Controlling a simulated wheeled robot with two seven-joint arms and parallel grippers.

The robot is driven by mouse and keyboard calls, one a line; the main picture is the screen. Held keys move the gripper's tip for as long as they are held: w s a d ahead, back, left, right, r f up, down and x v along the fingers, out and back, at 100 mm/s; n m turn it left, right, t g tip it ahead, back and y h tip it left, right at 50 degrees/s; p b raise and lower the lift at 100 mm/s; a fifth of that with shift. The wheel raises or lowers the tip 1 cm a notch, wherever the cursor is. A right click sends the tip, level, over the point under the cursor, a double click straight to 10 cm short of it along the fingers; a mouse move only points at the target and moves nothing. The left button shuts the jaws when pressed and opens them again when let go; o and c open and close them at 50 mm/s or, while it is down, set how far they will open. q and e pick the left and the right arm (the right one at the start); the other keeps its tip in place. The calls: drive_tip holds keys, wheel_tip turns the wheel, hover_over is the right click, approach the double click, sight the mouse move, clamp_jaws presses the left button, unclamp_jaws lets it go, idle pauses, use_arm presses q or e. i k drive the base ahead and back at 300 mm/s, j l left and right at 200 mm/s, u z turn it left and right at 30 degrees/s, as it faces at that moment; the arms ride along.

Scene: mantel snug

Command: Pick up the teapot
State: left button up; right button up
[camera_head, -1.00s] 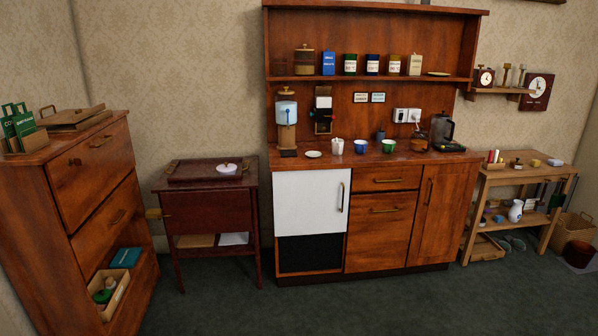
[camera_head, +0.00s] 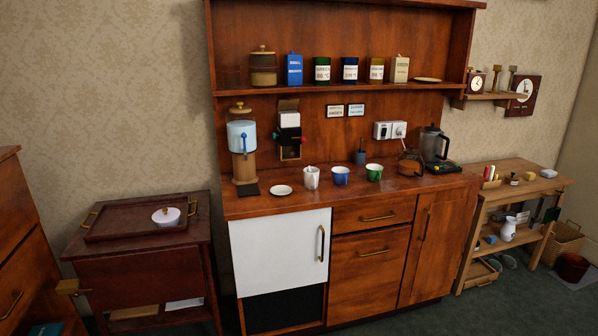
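A brownish see-through pot (camera_head: 411,163) stands on the counter between the green cup and the kettle. It looks like a glass teapot, but it is small in view. A white round lidded vessel (camera_head: 167,216) with a small knob sits on the dark tray (camera_head: 122,232) on the side table at left. I cannot tell for sure which of the two is the teapot. Neither of my grippers is in view.
The wooden counter (camera_head: 255,205) holds a white jug (camera_head: 312,178), blue cup (camera_head: 340,175), green cup (camera_head: 374,172), saucer (camera_head: 280,190), dispenser (camera_head: 243,145) and kettle (camera_head: 434,146). A drawer cabinet (camera_head: 22,240) stands left; a low bench (camera_head: 520,190) stands right. Some floor shows in front.

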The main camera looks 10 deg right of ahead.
sight(410, 166)
drive_tip(key=i+z, duration=0.4)
drive_tip(key=i, duration=0.35)
drive_tip(key=i+j+z, duration=0.1)
drive_tip(key=i+z, duration=0.3)
drive_tip(key=i, duration=0.4)
drive_tip(key=i+j+z, duration=0.2)
drive_tip(key=i, duration=0.3)
drive_tip(key=i+j+z, duration=0.25)
drive_tip(key=i, duration=0.25)
drive_tip(key=l, duration=0.1)
